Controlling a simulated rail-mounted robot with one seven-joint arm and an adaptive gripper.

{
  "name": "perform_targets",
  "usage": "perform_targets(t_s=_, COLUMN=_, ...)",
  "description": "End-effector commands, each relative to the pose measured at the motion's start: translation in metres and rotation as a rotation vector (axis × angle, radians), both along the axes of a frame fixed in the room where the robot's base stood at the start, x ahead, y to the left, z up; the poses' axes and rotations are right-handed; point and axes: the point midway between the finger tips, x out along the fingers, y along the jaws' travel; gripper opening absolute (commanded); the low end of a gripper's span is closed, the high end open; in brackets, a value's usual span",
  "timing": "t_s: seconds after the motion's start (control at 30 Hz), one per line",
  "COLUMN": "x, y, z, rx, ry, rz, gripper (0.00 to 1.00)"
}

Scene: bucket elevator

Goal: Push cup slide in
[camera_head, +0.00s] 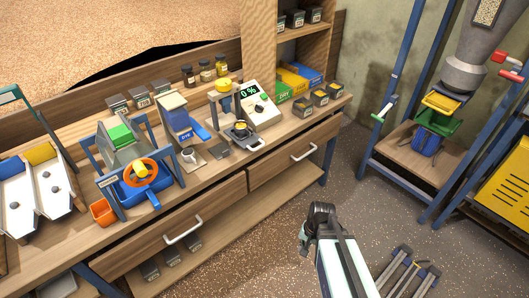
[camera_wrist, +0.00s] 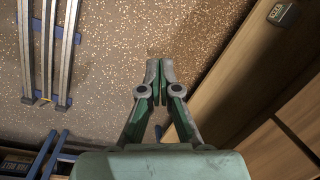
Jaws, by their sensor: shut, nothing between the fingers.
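The cup slide (camera_head: 255,143) sticks out at the front of a white meter (camera_head: 263,105) on the bench, its light handle toward the bench's front edge. The meter's display reads 0 %. My gripper (camera_wrist: 159,78) is shut and empty in the wrist view, over the speckled floor. In the head view my arm stands in front of the bench, and the fingers are hard to make out there. The gripper is well apart from the slide. The wrist view does not show the slide.
A small mug (camera_head: 189,155) and a blue DYE box (camera_head: 176,117) stand left of the meter. Wooden drawers (camera_head: 296,153) with metal handles lie below the bench top. A blue-framed rack (camera_head: 410,150) stands at right. Open floor lies between bench and rack.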

Motion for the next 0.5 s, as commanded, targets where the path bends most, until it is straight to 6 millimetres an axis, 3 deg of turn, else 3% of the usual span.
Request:
perform_targets(t_s=0.03, x=0.023, y=0.004, z=0.014, rx=0.018, ry=-0.039, rz=-0.065, gripper=0.00)
perform_targets(t_s=0.2, x=0.086, y=0.019, z=0.069, rx=0.116, ry=-0.135, rz=-0.339, gripper=0.00)
perform_targets(t_s=0.37, x=0.140, y=0.034, z=0.132, rx=0.262, ry=-0.184, rz=-0.646, gripper=0.00)
perform_targets(t_s=0.5, x=0.180, y=0.048, z=0.195, rx=0.444, ry=-0.166, rz=-0.961, gripper=0.00)
